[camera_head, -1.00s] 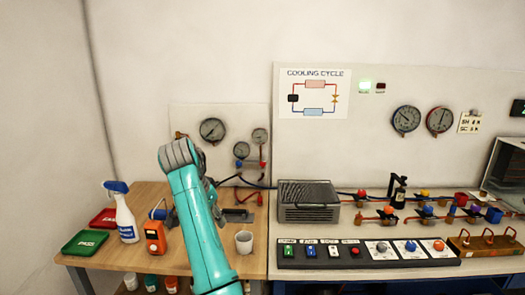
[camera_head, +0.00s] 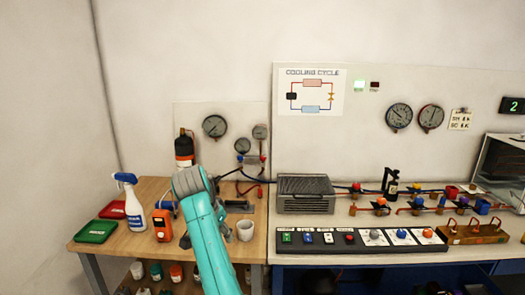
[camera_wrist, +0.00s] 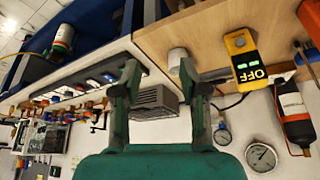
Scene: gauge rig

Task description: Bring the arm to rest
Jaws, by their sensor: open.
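My gripper (camera_wrist: 160,85) shows in the wrist view with its two green fingers spread wide and nothing between them. In the head view my teal arm rises in front of the wooden bench, and the gripper itself is hidden behind the arm. Beyond the fingers in the wrist view is the grey slatted box (camera_wrist: 155,102), which also stands on the grey bench in the head view (camera_head: 305,195). The fingers appear apart from it.
A control strip (camera_head: 360,240) lies at the right.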

